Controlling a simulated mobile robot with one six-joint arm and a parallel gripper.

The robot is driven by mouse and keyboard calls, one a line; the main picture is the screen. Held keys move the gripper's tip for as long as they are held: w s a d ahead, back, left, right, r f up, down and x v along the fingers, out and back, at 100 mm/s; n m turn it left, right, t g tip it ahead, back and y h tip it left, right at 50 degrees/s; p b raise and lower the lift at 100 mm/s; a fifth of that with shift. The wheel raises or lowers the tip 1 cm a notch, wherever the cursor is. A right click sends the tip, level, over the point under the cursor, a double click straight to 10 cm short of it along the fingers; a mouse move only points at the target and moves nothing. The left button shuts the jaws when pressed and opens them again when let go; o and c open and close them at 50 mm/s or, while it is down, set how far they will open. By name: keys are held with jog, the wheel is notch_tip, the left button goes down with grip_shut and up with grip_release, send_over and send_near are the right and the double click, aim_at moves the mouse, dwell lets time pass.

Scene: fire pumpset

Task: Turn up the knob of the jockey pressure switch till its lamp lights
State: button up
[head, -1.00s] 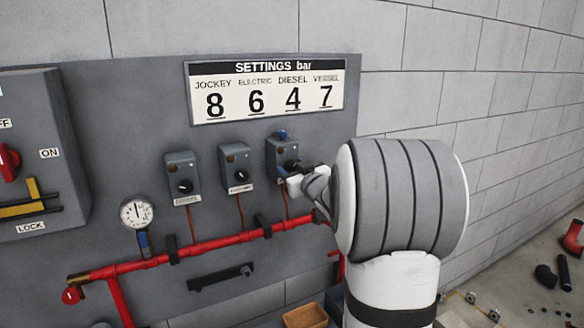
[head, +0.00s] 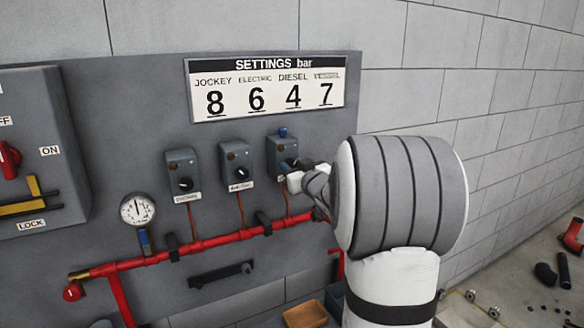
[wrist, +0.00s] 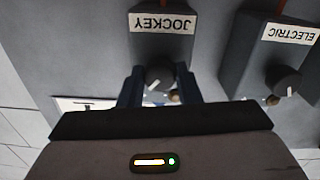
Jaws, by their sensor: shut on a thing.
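The jockey pressure switch (head: 278,150) is the right-hand grey box of three on the panel in the head view. In the wrist view, which is upside down, its JOCKEY label (wrist: 161,23) is readable. Its black knob (wrist: 159,77) has a white pointer line. My gripper (wrist: 159,86) is shut on the knob, one dark blue finger on each side. In the head view my gripper (head: 291,165) reaches the box from the right and hides most of the knob. The switch's small lamp (wrist: 174,96) is partly hidden; I cannot tell whether it is lit.
The settings board (head: 265,88) reads JOCKEY 8, ELECTRIC 6, DIESEL 4, VESSEL 7. The electric switch (head: 237,160) and diesel switch (head: 183,172) stand left of the jockey one. A round gauge (head: 137,210) and a red pipe (head: 200,247) are below.

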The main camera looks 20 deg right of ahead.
jog(key=shift+m, duration=0.3)
jog(key=o, duration=1)
jog(key=shift+c, duration=0.2)
jog(key=s+b, duration=0.2)
jog(key=s, duration=0.5)
jog(key=shift+s, duration=0.4)
